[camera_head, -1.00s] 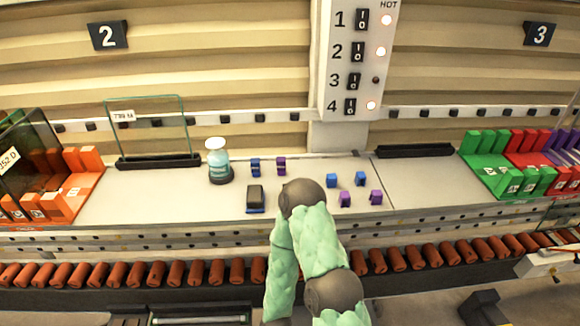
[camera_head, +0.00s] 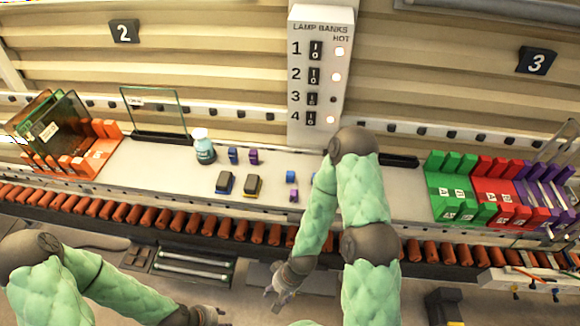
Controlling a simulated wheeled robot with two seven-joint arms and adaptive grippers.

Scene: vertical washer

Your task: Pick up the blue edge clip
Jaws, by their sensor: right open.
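A small blue edge clip (camera_head: 291,176) lies on the pale bench top, right of centre. Another blue clip (camera_head: 233,155) stands further left, beside a purple clip (camera_head: 253,156). A second purple clip (camera_head: 293,195) lies just in front of the first blue one. My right gripper (camera_head: 275,291) is open and empty, low in front of the bench, below the roller row and apart from the clips. My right arm covers part of the bench right of the clips. My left gripper (camera_head: 210,315) is at the bottom edge, and its jaws are unclear.
An orange rack (camera_head: 95,160) with glass panes is left; green (camera_head: 452,190) and red (camera_head: 492,185) racks are right. Orange rollers (camera_head: 195,222) line the front.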

